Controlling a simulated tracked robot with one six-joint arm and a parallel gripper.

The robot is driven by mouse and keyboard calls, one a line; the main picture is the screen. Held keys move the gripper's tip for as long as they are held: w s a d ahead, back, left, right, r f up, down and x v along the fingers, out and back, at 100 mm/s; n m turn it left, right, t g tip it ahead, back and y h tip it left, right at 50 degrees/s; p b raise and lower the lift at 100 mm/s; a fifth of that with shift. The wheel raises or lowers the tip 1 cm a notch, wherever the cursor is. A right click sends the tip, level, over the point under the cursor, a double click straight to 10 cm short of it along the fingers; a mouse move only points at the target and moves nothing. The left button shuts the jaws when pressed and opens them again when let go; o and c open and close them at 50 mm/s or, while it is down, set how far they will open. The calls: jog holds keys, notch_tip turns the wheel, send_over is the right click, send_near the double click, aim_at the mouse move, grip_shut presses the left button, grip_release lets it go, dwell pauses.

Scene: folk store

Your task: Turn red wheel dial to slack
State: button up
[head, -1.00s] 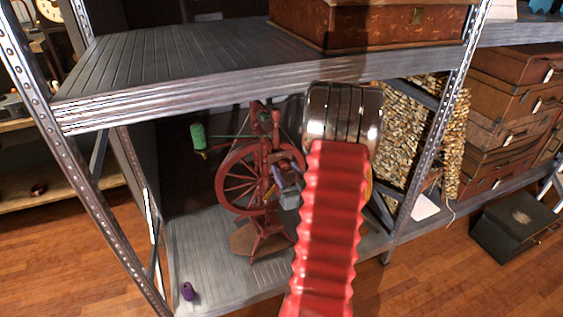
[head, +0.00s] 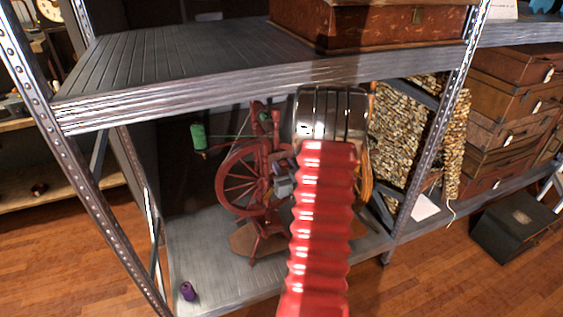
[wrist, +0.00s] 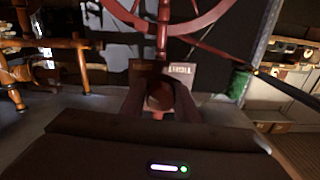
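The red spinning wheel (head: 243,180) stands upright on the lower shelf in the head view. Its red rim and spokes (wrist: 163,30) cross the top of the wrist view. A rounded red-brown knob (wrist: 160,97), apparently the dial, lies between the fingers of my gripper (wrist: 161,92). The fingers are on both sides of it; I cannot tell whether they press on it. Just beyond, a small pale label (wrist: 181,70) carries lettering too small to read surely. In the head view my gripper (head: 284,186) is at the wheel's right side, partly hidden by my red arm.
The upper shelf (head: 160,75) runs above the wheel, with a metal post (head: 75,170) at left. A green spool (head: 198,137) sits at the wheel's upper left. A purple spool (head: 188,291) stands at the shelf's front left. A wooden stand (wrist: 55,45) is near in the wrist view.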

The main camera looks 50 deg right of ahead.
jog(key=c, duration=0.6)
jog(key=shift+o, duration=0.2)
jog(key=shift+n, duration=0.3)
jog(key=shift+d+n, duration=0.1)
jog(key=shift+n, duration=1.1)
jog(key=o, duration=1.1)
jog(key=shift+c, duration=0.2)
jog(key=v, duration=1.4)
